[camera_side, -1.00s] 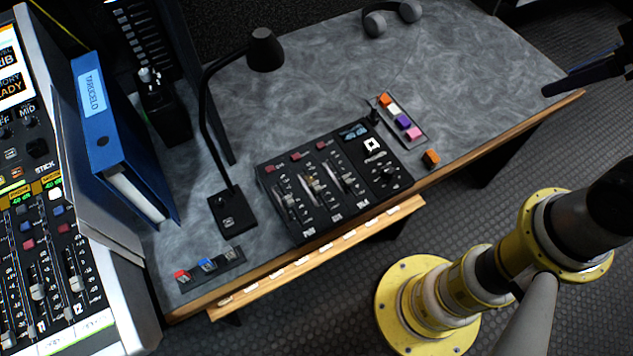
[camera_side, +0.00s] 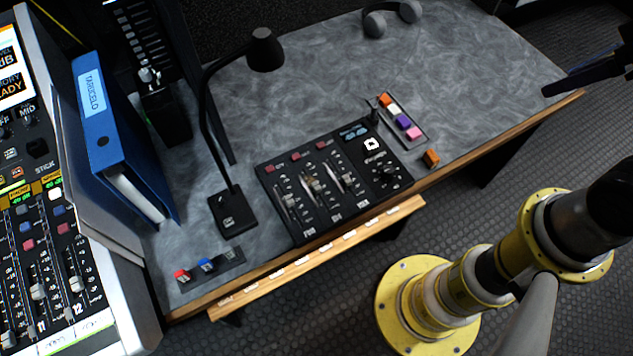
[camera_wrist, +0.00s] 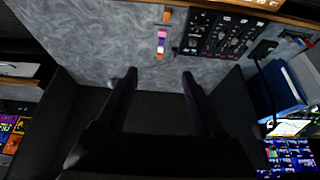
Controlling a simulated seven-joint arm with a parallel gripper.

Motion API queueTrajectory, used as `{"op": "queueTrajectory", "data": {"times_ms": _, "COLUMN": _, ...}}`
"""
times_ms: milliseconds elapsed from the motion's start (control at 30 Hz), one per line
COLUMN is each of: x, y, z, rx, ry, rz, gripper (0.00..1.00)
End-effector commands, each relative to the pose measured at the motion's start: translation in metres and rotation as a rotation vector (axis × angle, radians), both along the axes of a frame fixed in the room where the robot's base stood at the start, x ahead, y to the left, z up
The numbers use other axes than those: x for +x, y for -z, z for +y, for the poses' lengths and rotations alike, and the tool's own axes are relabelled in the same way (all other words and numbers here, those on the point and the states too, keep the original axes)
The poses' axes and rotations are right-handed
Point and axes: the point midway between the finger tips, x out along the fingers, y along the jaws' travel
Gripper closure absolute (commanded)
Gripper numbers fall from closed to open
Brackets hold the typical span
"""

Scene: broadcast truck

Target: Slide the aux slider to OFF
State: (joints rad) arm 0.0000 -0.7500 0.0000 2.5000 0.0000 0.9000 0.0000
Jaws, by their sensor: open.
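A black control panel (camera_side: 325,224) lies at the front edge of the desk in the side view. It carries three sliders with silver knobs: a left one (camera_side: 290,202), a middle one (camera_side: 314,186) and a right one (camera_side: 348,178). The labels are too small to read, so I cannot tell which is the aux slider or where OFF is. The panel also shows at the top of the wrist view (camera_wrist: 222,38). My gripper (camera_wrist: 158,78) is open and empty in the wrist view, its two dark fingers well apart and away from the panel.
A black lamp-like gooseneck (camera_side: 228,208) stands left of the panel. A strip of coloured blocks (camera_side: 403,121) and a loose orange block (camera_side: 432,158) lie right of it. A blue binder (camera_side: 112,140) stands far left, headphones (camera_side: 390,17) at the back. The desk's right part is clear.

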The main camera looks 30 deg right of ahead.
Motion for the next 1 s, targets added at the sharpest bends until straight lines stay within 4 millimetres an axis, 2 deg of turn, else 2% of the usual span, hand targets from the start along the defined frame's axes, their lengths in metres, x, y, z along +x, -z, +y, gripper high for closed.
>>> {"op": "queueTrajectory", "data": {"times_ms": 67, "x": 0.0, "y": 0.0, "z": 0.0, "rx": 0.0, "ry": 0.0, "rz": 0.0, "gripper": 0.3}}
{"op": "queueTrajectory", "data": {"times_ms": 200, "x": 0.0, "y": 0.0, "z": 0.0, "rx": 0.008, "ry": 0.014, "rz": -0.001, "gripper": 0.5}}
{"op": "queueTrajectory", "data": {"times_ms": 300, "x": 0.003, "y": -0.003, "z": 0.0, "rx": 0.036, "ry": 0.066, "rz": -0.013, "gripper": 0.5}}
{"op": "queueTrajectory", "data": {"times_ms": 367, "x": 0.011, "y": -0.017, "z": 0.0, "rx": 0.065, "ry": 0.116, "rz": -0.049, "gripper": 0.5}}
{"op": "queueTrajectory", "data": {"times_ms": 400, "x": 0.021, "y": -0.026, "z": 0.0, "rx": 0.091, "ry": 0.155, "rz": -0.063, "gripper": 0.5}}
{"op": "queueTrajectory", "data": {"times_ms": 500, "x": 0.046, "y": -0.04, "z": 0.006, "rx": 0.135, "ry": 0.203, "rz": -0.058, "gripper": 0.5}}
{"op": "queueTrajectory", "data": {"times_ms": 700, "x": 0.1, "y": -0.05, "z": 0.031, "rx": 0.196, "ry": 0.241, "rz": -0.008, "gripper": 0.5}}
{"op": "queueTrajectory", "data": {"times_ms": 867, "x": 0.149, "y": -0.041, "z": 0.067, "rx": 0.226, "ry": 0.249, "rz": 0.064, "gripper": 0.5}}
{"op": "queueTrajectory", "data": {"times_ms": 1000, "x": 0.187, "y": -0.019, "z": 0.109, "rx": 0.232, "ry": 0.238, "rz": 0.138, "gripper": 0.5}}
